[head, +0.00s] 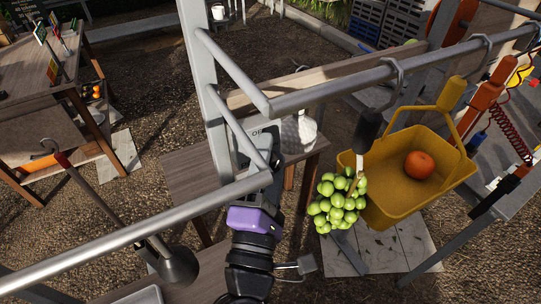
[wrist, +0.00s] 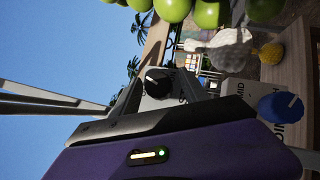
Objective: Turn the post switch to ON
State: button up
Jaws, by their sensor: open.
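A light grey switch panel (head: 262,133) with partly hidden lettering, seemingly the start of OFF, is by the grey post in the head view. In the wrist view a black round knob (wrist: 157,82) with a pale pointer mark sits on a grey plate, seemingly the post switch; which label it points at cannot be read. My gripper (head: 267,178), purple-bodied, is just below the panel in the head view. Its jaws are open with nothing seen between them. The knob is just beyond my gripper in the wrist view, and contact cannot be judged. My gripper hides the panel's lower part.
A blue dial (wrist: 283,107) with MID and DIM labels is right of the knob. Metal rails (head: 235,75) surround my arm. Green grapes (head: 338,204) hang to the right beside a yellow basket (head: 385,205) holding an orange fruit (head: 419,164). A white patterned bird-like figure (head: 298,132) stands behind.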

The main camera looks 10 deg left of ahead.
grip_shut()
jog(key=shift+r+m+g+p, duration=0.3)
jog(key=shift+m+g+p, duration=0.25)
jog(key=shift+p, duration=0.25)
jog(key=shift+f+m+g+h+p, duration=0.1)
jog(key=shift+m+g+h+p, duration=0.2)
jog(key=shift+m+g+p, duration=0.25)
jog(key=shift+f+m, duration=0.2)
jog(key=shift+m, duration=0.1)
grip_release()
